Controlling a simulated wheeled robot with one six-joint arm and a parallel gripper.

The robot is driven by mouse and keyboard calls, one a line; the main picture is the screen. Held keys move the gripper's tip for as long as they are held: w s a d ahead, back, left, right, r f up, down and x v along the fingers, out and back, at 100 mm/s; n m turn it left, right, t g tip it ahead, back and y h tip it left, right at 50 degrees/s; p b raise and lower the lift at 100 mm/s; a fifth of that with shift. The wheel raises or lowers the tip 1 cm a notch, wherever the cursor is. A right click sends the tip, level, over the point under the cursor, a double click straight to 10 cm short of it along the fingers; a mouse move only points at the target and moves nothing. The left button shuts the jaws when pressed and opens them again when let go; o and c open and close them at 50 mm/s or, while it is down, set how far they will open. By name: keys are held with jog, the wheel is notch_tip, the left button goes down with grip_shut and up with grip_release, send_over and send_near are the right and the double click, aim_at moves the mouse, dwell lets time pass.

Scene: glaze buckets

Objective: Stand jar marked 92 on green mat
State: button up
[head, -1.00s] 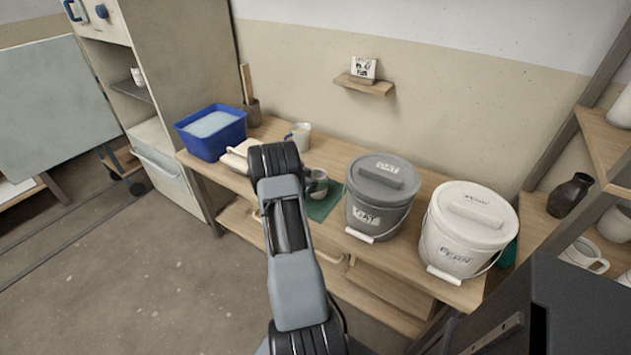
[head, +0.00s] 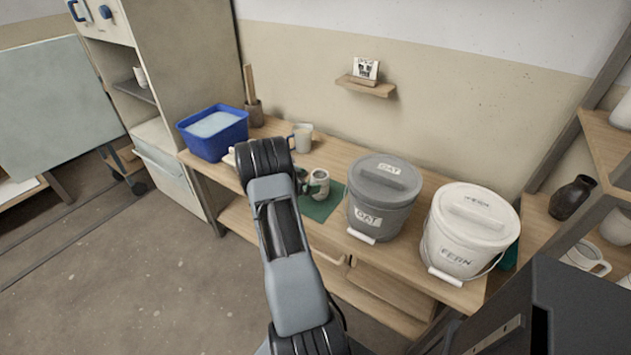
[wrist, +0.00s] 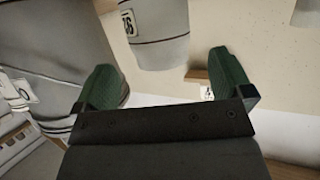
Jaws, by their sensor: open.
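The green mat (head: 318,208) lies on the wooden bench, left of the grey bucket. A small pale mug-like vessel (head: 319,185) with a dark patch stands at the mat; another small vessel beside it is mostly hidden by my arm. In the wrist view a grey vessel (wrist: 160,50) with a small label shows upside down at the top, beyond my gripper; I cannot read its label surely as 92. My gripper (wrist: 166,84) is open, with green fingertips apart and nothing between them.
A lidded grey bucket (head: 382,200) and a white bucket marked FERN (head: 468,235) stand right of the mat. A blue tub (head: 212,135) and a pale mug (head: 302,138) stand to the left and behind. A small wall shelf (head: 366,87) holds a card.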

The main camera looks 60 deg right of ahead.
jog(key=w+a+r+n+t+y, duration=0.15)
jog(key=a+r+n, duration=0.3)
jog(key=a, duration=0.65)
jog(key=s+a+r+n+t+y, duration=0.1)
jog(key=a+r+n+y, duration=0.4)
jog(key=a, duration=0.7)
jog(key=s+a+r+n+t+y, duration=0.1)
jog(key=s+a+n+t+y, duration=0.1)
jog(key=a+n, duration=0.2)
jog(key=s+a+r+n+t+y, duration=0.1)
jog(key=s+a+r+n+y, duration=0.1)
jog(key=a, duration=0.9)
jog(key=s+a+r+n+t+y, duration=0.2)
jog(key=s+a+n, duration=0.2)
jog(key=a+n, duration=0.3)
jog(key=shift+a+r+t, duration=0.15)
jog(key=shift+a+t, duration=0.2)
jog(key=shift+r, duration=0.1)
